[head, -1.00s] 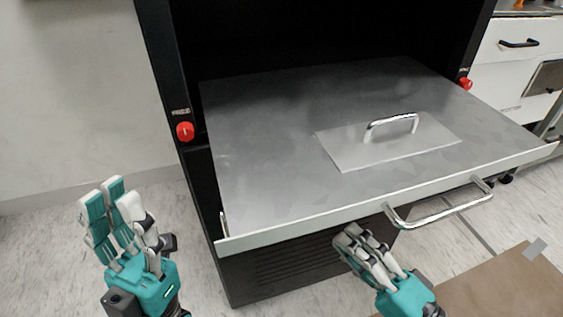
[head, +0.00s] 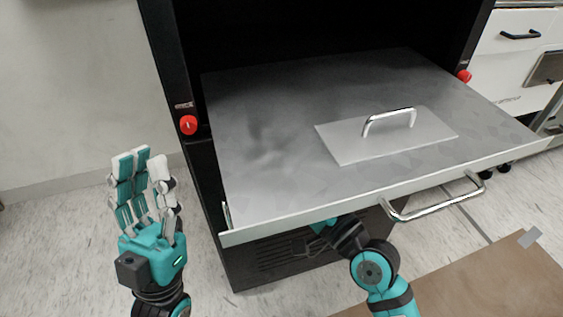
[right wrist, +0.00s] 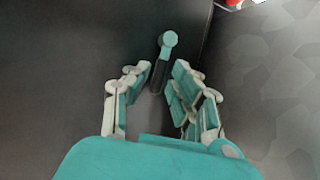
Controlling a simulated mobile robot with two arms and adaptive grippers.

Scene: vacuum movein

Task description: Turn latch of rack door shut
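In the right wrist view, a small lever (right wrist: 168,42) with a round teal end and a dark shaft stands out against a dark panel. It may be the latch, but I cannot tell. My right gripper (right wrist: 165,80) is open, with its fingers either side of a gap just below the lever. In the head view the right hand is mostly hidden under the pulled-out tray, in front of the rack's lower black front (head: 270,262). My left gripper (head: 142,170) is open and empty, fingers up, left of the rack.
The metal tray (head: 270,190) sticks out of the black rack, with a plate and handle (head: 385,138) on top and a front handle (head: 435,205). Red knobs (head: 188,125) sit on the rack's posts. A brown board (head: 470,280) lies lower right. Floor at left is clear.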

